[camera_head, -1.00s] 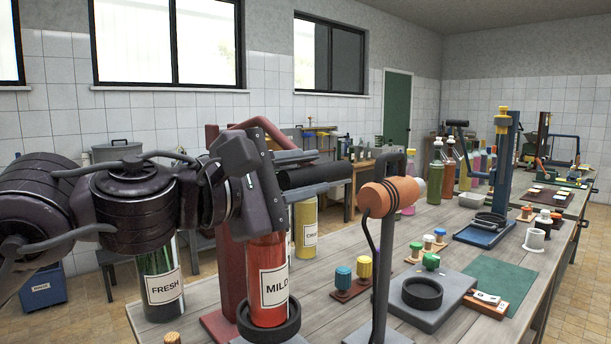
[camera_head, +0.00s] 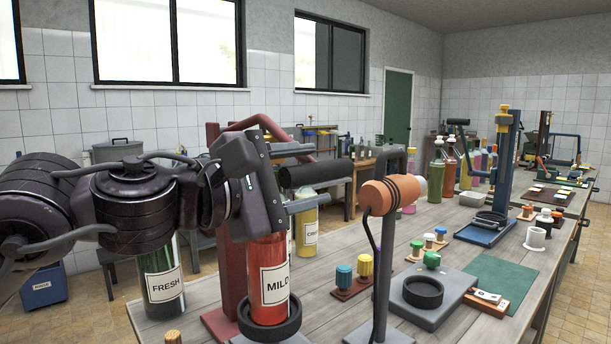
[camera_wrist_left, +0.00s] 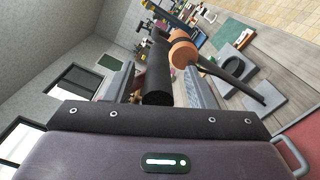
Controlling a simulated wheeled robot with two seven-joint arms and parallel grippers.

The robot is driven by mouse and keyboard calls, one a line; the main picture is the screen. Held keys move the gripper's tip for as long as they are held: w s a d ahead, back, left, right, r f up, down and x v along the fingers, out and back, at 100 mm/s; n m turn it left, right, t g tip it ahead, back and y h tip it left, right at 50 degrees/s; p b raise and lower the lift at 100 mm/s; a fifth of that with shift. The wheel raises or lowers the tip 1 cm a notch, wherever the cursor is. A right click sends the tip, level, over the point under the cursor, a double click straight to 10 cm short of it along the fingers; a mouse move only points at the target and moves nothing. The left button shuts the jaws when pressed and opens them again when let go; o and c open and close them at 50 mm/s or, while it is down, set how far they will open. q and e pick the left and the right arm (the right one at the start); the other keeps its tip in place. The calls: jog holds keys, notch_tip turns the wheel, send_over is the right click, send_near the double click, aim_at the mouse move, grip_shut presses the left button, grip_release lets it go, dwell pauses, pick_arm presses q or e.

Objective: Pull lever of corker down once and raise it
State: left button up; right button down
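The dark red corker (camera_head: 230,260) stands at the left end of the bench. Its lever's red bar (camera_head: 258,122) bends over the top and passes behind my gripper. The lever's black grip (camera_head: 316,172) sticks out to the right, roughly level. A red bottle labelled MILD (camera_head: 268,283) stands upright in the ring at its base. My left gripper (camera_head: 303,175) is open, its fingers above and below the black grip. In the left wrist view the black grip (camera_wrist_left: 157,82) lies between the fingers, with gaps on both sides. My right gripper is not in view.
An orange heater on a grey stand (camera_head: 392,194) stands just right of the black grip. A green bottle labelled FRESH (camera_head: 162,284) is below my left arm, and a yellow bottle (camera_head: 306,228) is behind. A blue corker (camera_head: 504,165) stands farther along the bench.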

pick_arm(q)
jog(key=shift+s+a+f, duration=0.15)
jog(key=shift+a, duration=0.2)
jog(key=b+v, duration=0.1)
jog(key=v, duration=0.6)
jog(key=shift+b, duration=0.3)
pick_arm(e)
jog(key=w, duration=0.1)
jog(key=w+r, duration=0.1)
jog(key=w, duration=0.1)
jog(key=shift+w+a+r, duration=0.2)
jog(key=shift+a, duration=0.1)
pick_arm(q)
jog(key=shift+s, duration=0.2)
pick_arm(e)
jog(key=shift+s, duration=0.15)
